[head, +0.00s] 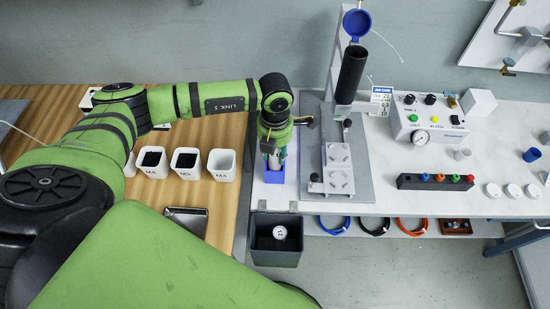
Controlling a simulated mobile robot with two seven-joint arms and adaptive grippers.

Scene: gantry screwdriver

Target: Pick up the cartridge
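My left gripper (274,153) points down over a small blue holder (275,177) at the left edge of the white bench. Its fingers are small and partly hidden by the wrist, so I cannot tell whether they are open or shut. Slim teal and dark parts show between the gripper and the holder; I cannot tell whether one of them is the cartridge. A black upright tube (351,74) with an open blue lid (357,22) stands on the dispensing stand to the right. No gripper is at the tube. My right gripper is not in view.
The metal stand (338,165) is close on the gripper's right. A control box (430,125) and a dark rack with coloured caps (435,182) stand further right. White bins (187,163) stand on the wooden table at left. A dark bin (276,241) hangs below the bench edge.

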